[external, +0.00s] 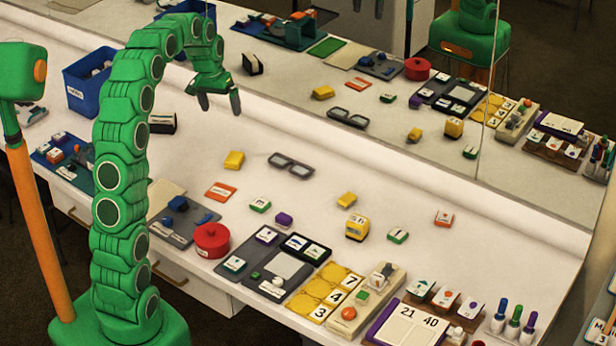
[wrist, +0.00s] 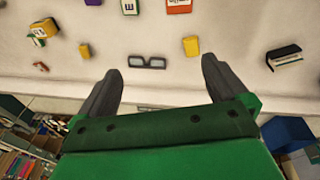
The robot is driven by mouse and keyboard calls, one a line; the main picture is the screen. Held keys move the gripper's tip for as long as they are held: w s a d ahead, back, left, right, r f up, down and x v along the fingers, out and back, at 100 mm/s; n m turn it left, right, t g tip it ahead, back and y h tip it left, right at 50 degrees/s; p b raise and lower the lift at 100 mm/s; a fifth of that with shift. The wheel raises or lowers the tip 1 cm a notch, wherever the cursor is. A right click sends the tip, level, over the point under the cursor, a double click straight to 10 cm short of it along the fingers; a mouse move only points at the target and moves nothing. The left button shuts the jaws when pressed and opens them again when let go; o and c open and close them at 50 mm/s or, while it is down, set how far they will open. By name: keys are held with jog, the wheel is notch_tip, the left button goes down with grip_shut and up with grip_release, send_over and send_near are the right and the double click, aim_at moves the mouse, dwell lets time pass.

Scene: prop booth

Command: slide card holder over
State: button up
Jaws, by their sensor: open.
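The likeliest card holder is a brown rack (external: 433,302) at the front right of the table in the external view, with three picture cards standing in it. A white card with numbers stands just in front, on a purple base (external: 386,330). My gripper (external: 219,106) is raised over the back of the table, near the mirror, far to the left of the rack. Its two fingers (wrist: 160,68) are apart with nothing between them. The rack cannot be made out in the wrist view.
Dark glasses (external: 290,165) lie near the mirror and show ahead of the fingers in the wrist view (wrist: 147,62). A yellow block (external: 234,160), a black-and-white object (external: 162,123) and a blue bin (external: 90,82) lie leftward. A red pot (external: 211,240) and several markers stand along the front.

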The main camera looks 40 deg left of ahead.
jog(key=w+a+f+n+t, duration=0.1)
jog(key=w+a+f, duration=0.3)
jog(key=w+a, duration=0.5)
jog(key=n+t+y, duration=0.1)
jog(key=n+y, duration=0.1)
jog(key=y, duration=0.1)
send_near(162, 115)
jog(key=shift+a+f, duration=0.15)
jog(key=shift+a, duration=0.05)
jog(key=shift+f, duration=0.15)
jog(key=shift+x, duration=3.8)
jog(key=shift+w, duration=0.1)
jog(key=shift+c, duration=0.2)
jog(key=c, duration=0.8)
jog(key=shift+d, duration=0.1)
